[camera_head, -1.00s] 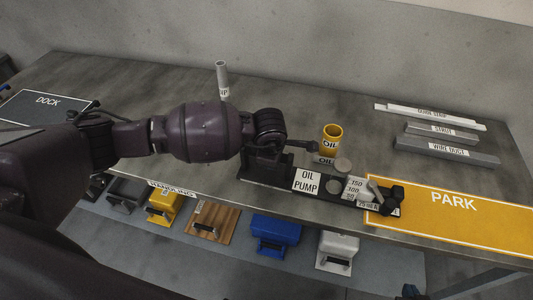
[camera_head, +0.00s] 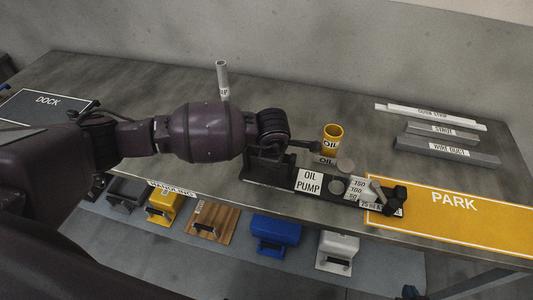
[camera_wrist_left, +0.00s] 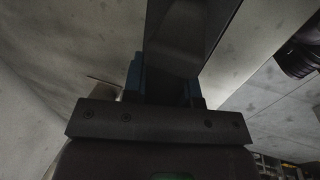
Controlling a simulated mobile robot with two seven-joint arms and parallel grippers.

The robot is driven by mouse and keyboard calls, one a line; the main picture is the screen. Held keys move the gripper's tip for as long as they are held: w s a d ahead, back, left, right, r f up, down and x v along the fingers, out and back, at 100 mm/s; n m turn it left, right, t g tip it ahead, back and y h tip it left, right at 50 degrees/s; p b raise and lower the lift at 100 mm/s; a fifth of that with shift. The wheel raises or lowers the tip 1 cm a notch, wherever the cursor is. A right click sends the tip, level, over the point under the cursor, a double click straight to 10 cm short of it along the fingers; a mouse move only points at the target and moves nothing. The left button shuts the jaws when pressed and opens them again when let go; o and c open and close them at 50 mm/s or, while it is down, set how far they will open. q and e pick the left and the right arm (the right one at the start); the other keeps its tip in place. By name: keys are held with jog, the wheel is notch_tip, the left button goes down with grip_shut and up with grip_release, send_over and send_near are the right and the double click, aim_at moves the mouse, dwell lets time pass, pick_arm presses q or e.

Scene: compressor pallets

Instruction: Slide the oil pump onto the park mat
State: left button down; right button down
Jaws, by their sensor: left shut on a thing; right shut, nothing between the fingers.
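The oil pump (camera_head: 309,181) is a long black base with a white label, gauge plates and a black block at its right end. That end overlaps the left edge of the yellow park mat (camera_head: 480,222); the labelled middle lies on bare bench to the left. My left gripper (camera_head: 268,166) is at the pump's left end, its fingers mostly hidden by my arm. In the left wrist view its blue-edged fingers (camera_wrist_left: 165,85) are shut on a dark flat part of the pump. My right gripper (camera_head: 410,290) barely shows at the bottom edge, small and dark, shut and empty.
A yellow oil cup (camera_head: 332,139) stands close behind the pump. Grey bars (camera_head: 447,149) lie at the back right, and a grey tube (camera_head: 222,80) stands behind my arm. The dock mat (camera_head: 40,108) is far left. Several coloured items sit on a lower shelf (camera_head: 210,250).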

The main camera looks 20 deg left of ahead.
aim_at(368, 183)
pick_arm(q)
jog(key=d, duration=0.2)
jog(key=shift+d, duration=0.3)
jog(key=shift+d+b, duration=0.4)
jog(key=shift+d, duration=1.6)
jog(key=shift+d+f+b, duration=0.1)
jog(key=shift+d+b, duration=0.25)
jog(key=shift+d, duration=0.65)
jog(key=shift+s+d+b, duration=0.1)
jog(key=shift+d+b, duration=0.2)
jog(key=shift+d, duration=2)
jog(key=shift+d+b, duration=0.5)
jog(key=shift+d, duration=0.5)
jog(key=shift+d+f, duration=0.1)
jog(key=shift+d, duration=0.25)
jog(key=shift+d+b, duration=0.45)
jog(key=shift+d, duration=0.9)
jog(key=shift+s+d+f+b, duration=0.1)
jog(key=shift+d+b, duration=0.35)
jog(key=shift+d, duration=1.15)
jog(key=shift+d+b, duration=0.45)
jog(key=shift+d, duration=1.3)
